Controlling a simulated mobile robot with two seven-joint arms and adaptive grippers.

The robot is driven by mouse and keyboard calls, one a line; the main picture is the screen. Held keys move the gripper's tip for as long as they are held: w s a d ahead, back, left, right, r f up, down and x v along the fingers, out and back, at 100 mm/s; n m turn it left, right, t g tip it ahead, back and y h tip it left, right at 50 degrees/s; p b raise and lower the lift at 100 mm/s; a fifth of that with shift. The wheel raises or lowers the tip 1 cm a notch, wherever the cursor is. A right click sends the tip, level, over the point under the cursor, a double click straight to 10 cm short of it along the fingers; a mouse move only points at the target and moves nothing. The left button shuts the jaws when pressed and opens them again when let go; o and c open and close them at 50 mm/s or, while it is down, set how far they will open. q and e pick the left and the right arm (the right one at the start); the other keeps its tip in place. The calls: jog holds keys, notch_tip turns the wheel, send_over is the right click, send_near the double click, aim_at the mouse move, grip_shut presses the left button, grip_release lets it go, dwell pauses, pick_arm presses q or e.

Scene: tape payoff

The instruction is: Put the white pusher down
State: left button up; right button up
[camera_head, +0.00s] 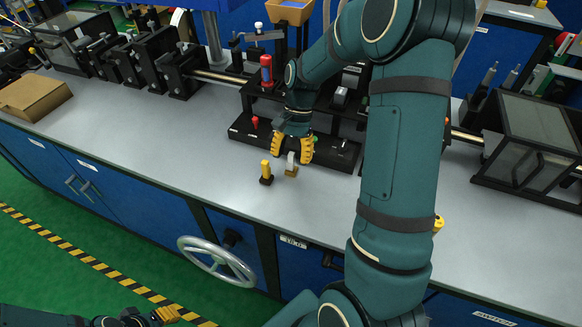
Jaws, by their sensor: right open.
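The white pusher (291,161) has a white upper part and a small brown base. It looks upright on the grey bench top, just in front of the black fixture. My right gripper (292,148) reaches down from above, its yellow fingers open and spread to either side of the pusher's top. I cannot tell whether a finger touches it. My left gripper (165,314) is low at the bottom left, in front of the bench and away from the pusher. Its yellow fingers are small in view and their opening is unclear.
A yellow-handled piece (266,170) with a dark base stands just left of the pusher. The black fixture (246,131) is close behind. A cardboard box (35,97) lies at the far left. A handwheel (216,261) juts from the bench front. The bench left of the pieces is clear.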

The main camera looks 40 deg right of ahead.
grip_shut()
dwell(0.4)
